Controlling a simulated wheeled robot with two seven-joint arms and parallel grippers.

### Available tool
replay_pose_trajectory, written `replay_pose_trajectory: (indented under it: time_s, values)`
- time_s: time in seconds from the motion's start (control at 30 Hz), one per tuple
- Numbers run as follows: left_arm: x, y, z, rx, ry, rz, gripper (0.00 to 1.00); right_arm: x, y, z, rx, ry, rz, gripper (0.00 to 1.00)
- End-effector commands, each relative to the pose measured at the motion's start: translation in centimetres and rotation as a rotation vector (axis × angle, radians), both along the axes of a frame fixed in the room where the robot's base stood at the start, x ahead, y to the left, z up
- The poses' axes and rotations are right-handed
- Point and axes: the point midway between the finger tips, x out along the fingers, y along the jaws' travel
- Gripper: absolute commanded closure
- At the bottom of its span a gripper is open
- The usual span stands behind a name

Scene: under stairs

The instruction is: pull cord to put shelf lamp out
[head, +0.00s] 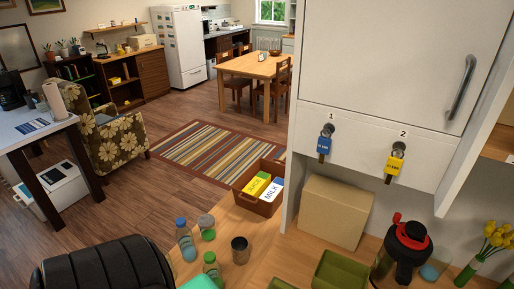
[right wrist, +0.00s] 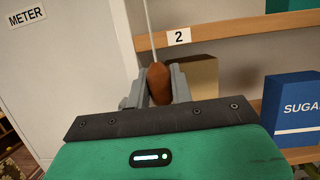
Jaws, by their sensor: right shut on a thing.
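In the right wrist view, my right gripper (right wrist: 157,88) is shut on a brown, rounded cord knob (right wrist: 159,82). A thin pale cord (right wrist: 149,22) runs up from the knob, nearly straight and slightly tilted, and leaves the top of the picture. The knob hangs in front of a wooden shelf edge with a "2" label (right wrist: 179,37). The shelf lamp is not recognizable in either view, so its light cannot be told. My left gripper is not in view, and the head view does not show the right gripper.
In the right wrist view, a blue sugar box (right wrist: 296,105) stands right of the gripper, a cardboard box (right wrist: 200,75) behind it, and a "METER" panel (right wrist: 65,70) at left. The head view shows a white cabinet (head: 385,60), bottles (head: 185,238) and a brown crate (head: 262,204).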

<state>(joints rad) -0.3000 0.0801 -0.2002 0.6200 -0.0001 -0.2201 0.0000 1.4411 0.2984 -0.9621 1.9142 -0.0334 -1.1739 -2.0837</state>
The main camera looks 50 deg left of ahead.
Motion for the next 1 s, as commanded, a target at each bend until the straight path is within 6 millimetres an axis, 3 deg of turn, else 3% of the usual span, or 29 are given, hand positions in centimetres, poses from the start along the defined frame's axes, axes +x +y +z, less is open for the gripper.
replay_pose_trajectory:
  time_s: [0.17, 0.47, 1.0]
  values:
    - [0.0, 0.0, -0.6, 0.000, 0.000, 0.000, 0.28, 0.0, 0.0, -1.0, -0.001, 0.002, 0.000, 1.00]
    - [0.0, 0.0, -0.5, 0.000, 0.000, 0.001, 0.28, 0.0, 0.0, -0.8, 0.000, 0.002, 0.000, 1.00]
    - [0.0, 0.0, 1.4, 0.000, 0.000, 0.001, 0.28, 0.0, 0.0, 1.6, 0.001, 0.001, 0.000, 1.00]
